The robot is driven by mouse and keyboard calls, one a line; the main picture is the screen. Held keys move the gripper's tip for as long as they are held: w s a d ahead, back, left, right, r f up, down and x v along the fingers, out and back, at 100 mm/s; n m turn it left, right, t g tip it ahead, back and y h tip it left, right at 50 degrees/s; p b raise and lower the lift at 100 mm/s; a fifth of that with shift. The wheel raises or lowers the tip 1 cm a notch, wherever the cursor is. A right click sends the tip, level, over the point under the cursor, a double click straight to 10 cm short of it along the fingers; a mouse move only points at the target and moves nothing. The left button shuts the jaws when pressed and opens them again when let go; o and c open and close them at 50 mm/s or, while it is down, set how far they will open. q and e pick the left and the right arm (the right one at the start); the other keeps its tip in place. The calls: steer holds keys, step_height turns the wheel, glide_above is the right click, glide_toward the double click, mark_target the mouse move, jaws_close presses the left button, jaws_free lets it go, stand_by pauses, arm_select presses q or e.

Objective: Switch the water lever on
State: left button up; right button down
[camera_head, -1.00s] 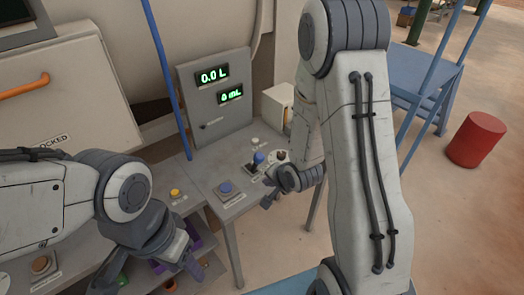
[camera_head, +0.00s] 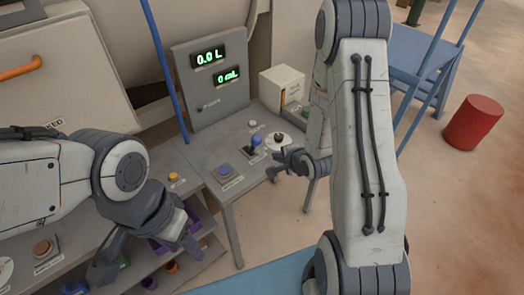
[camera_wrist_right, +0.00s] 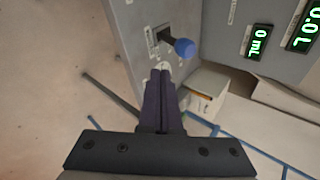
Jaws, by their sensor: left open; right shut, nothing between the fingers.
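The lever with a blue ball knob (camera_head: 257,141) stands on the grey console top, in front of the display panel. It also shows in the right wrist view (camera_wrist_right: 184,47), with its dark stem rising from a labelled plate. My right gripper (camera_head: 273,172) is shut and empty, at the console's right edge, to the right of and nearer than the lever. In the right wrist view its shut fingers (camera_wrist_right: 163,74) end just below the lever, apart from the blue knob. My left gripper (camera_head: 148,265) is open and empty, low on the left over the shelves.
The display panel (camera_head: 216,112) reads 0.0 L and 0 mL. The console also holds a blue button (camera_head: 223,171), a white button (camera_head: 252,124) and a round white dial (camera_head: 279,140). A yellow button (camera_head: 174,177) is further left. A cream box (camera_head: 282,82) stands behind.

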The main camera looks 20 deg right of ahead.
steer(key=d+b+x, duration=0.1)
steer(key=b+x, duration=0.2)
steer(key=x, duration=0.5)
arm_select(q)
steer(key=shift+f+p, duration=0.35)
steer(key=shift+f, duration=1.35)
arm_select(e)
glide_toward(254, 146)
steer(key=shift+w+d+f, duration=0.15)
steer(key=shift+w+f, duration=0.35)
steer(key=shift+w, duration=0.05)
steer(key=shift+w+d+f, duration=0.2)
steer(key=shift+w+f, duration=0.25)
steer(key=shift+w, duration=0.05)
